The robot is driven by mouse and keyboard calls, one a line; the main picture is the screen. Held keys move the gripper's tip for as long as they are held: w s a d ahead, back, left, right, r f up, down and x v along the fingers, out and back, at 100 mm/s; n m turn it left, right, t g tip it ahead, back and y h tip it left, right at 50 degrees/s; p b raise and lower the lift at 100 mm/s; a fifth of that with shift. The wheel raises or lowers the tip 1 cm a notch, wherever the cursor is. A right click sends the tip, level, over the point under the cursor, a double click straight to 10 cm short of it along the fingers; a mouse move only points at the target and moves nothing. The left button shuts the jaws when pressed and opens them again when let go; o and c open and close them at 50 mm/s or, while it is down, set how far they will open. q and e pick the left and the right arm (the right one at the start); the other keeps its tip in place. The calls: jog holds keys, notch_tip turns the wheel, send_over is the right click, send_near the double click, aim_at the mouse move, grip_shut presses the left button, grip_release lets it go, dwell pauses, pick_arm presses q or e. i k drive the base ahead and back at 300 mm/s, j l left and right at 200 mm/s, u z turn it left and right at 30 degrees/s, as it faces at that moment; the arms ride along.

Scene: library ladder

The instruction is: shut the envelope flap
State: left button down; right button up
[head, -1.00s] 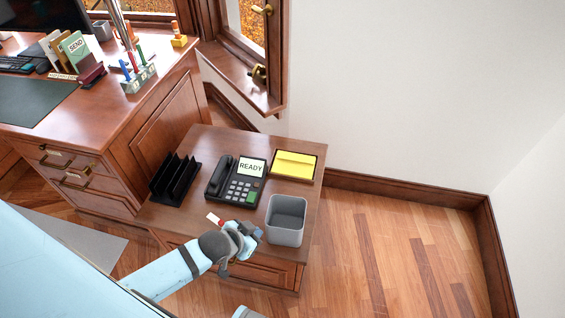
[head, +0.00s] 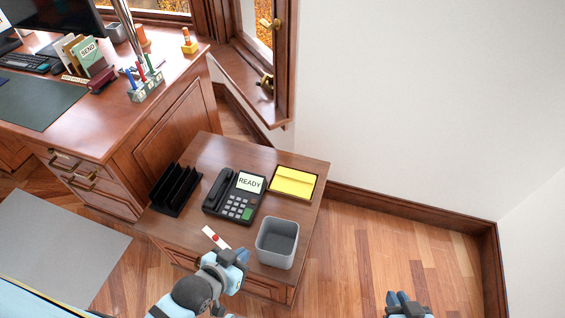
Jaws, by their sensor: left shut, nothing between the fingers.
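A flat white piece with a red spot (head: 215,238) lies at the front edge of the side table; it may be the envelope, but it is too small and partly covered to tell how its flap lies. My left gripper (head: 236,258) is shut and empty just in front of it, close to its lower right end; I cannot tell whether they touch. My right gripper (head: 405,300) shows at the bottom edge, over the floor right of the table, away from the white piece; its fingers are too cut off to judge.
On the side table (head: 215,150) stand a grey bin (head: 277,243) right beside my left gripper, a phone reading READY (head: 235,196), a black rack (head: 175,189) and a tray with a yellow pad (head: 293,182). The desk (head: 110,125) is at left. Floor at right is clear.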

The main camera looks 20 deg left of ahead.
aim_at(286, 172)
jog(key=i+l+u, duration=0.15)
jog(key=l+u, duration=0.6)
jog(key=i+l+u, duration=0.1)
jog(key=l+u, duration=0.15)
jog(key=l, duration=0.25)
jog(key=l+u, duration=0.2)
jog(key=l, duration=0.25)
jog(key=i+l+z, duration=0.25)
jog(key=i+l, duration=0.45)
